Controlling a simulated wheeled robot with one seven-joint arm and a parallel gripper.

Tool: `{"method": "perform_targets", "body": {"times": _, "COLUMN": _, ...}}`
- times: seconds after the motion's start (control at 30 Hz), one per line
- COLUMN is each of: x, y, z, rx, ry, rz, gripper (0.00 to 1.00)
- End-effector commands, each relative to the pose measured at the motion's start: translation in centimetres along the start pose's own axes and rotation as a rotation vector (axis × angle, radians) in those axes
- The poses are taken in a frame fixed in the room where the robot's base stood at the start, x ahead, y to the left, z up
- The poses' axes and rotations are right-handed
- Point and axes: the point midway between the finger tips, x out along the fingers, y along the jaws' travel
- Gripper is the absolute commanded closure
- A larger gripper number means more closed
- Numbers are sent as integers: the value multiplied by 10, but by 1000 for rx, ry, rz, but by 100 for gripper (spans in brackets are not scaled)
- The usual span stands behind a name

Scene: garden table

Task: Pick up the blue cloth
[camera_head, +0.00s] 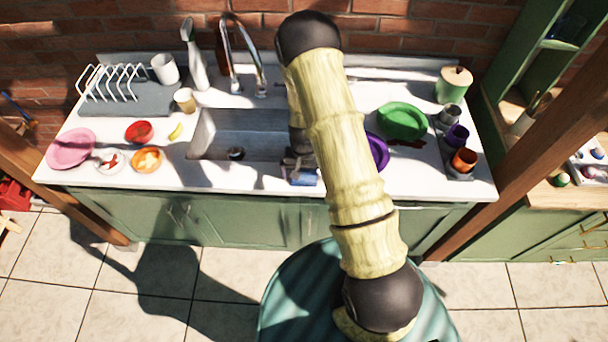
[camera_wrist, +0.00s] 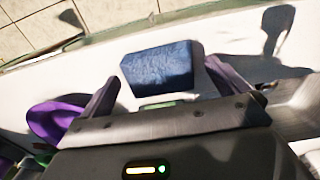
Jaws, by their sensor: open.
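The blue cloth (camera_wrist: 158,70) lies flat and folded on the white counter in the wrist view, between and just beyond my gripper's fingertips. It also shows in the head view (camera_head: 304,178), at the counter's front edge right of the sink, partly hidden by my gripper. My gripper (camera_wrist: 160,80) is open, with one finger on each side of the cloth in the picture. I cannot tell the height of the fingertips above the counter.
The sink (camera_head: 245,128) is left of the cloth. A purple plate (camera_head: 377,151) is to the right, partly behind my arm. A green bowl (camera_head: 402,121) and several cups stand farther right. The counter's front edge (camera_head: 230,190) is close to the cloth.

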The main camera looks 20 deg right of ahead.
Motion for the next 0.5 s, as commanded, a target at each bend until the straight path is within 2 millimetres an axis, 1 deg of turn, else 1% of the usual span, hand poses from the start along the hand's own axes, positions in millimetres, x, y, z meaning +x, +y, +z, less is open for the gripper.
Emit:
{"method": "perform_targets", "body": {"times": 0.47, "x": 0, "y": 0, "z": 0, "rx": 0, "ry": 1, "rz": 0, "gripper": 0}}
{"method": "perform_targets", "body": {"times": 0.5, "x": 0, "y": 0, "z": 0, "rx": 0, "ry": 1, "rz": 0, "gripper": 6}}
